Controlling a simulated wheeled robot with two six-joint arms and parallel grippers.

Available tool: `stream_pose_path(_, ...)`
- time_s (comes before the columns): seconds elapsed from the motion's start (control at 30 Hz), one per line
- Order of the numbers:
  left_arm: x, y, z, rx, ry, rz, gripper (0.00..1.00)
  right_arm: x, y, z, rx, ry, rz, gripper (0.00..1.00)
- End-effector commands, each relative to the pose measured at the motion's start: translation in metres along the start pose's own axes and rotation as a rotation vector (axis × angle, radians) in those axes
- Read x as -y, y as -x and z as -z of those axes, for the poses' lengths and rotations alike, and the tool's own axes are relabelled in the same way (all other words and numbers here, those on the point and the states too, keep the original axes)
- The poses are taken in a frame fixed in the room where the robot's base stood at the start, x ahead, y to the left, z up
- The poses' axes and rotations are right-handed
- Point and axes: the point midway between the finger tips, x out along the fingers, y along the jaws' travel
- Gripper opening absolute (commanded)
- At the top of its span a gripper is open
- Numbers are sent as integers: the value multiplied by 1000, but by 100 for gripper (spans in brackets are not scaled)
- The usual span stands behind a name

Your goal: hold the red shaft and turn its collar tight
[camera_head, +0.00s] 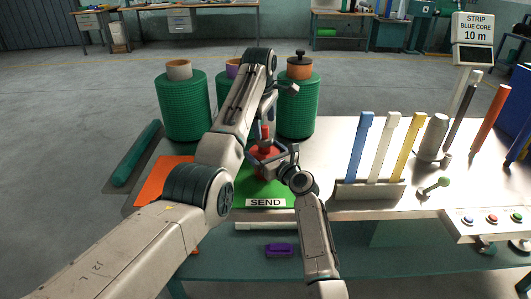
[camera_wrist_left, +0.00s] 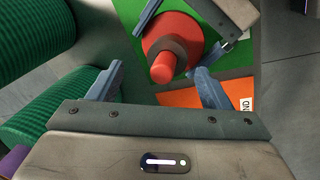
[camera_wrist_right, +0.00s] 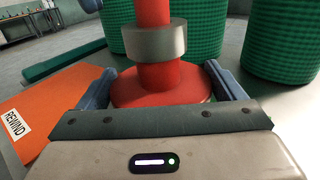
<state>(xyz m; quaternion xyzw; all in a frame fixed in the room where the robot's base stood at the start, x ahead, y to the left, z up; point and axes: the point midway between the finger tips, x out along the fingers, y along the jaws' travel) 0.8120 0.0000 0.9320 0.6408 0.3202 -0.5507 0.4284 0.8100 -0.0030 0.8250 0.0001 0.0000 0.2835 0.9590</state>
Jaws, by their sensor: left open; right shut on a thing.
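The red shaft (camera_head: 265,133) stands upright on its wide red base on the green SEND mat (camera_head: 283,190). Its grey collar (camera_wrist_right: 153,42) sits around the shaft above the base in the right wrist view. My right gripper (camera_wrist_right: 163,82) is shut on the red base, one finger on each side, below the collar. My left gripper (camera_head: 267,108) is open above the shaft. In the left wrist view, the shaft's tip (camera_wrist_left: 163,67) shows between its spread fingers, which do not touch it. The collar is hard to make out in the head view.
Green netting rolls (camera_head: 184,106) stand behind, close to my left arm. An orange REWIND mat (camera_wrist_right: 45,115) lies to the left. A rack (camera_head: 370,190) with blue, white and yellow strips stands to the right, by a button panel (camera_head: 490,222). A sign reads STRIP BLUE CORE 10 m (camera_head: 473,28).

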Motion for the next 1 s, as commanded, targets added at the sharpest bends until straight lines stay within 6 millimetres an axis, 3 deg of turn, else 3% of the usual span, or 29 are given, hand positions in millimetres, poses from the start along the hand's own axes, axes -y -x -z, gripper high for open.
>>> stream_pose_path(0.1,0,0,0,0,0,0,90,-1,0,2,-2,-2,-2,53)
stream_pose_path(0.47,0,7,0,-1,0,-2,90,-1,0,2,-3,-2,-2,53)
stream_pose_path(1.0,0,107,0,-1,1,-1,90,-1,0,2,-3,-2,-2,53)
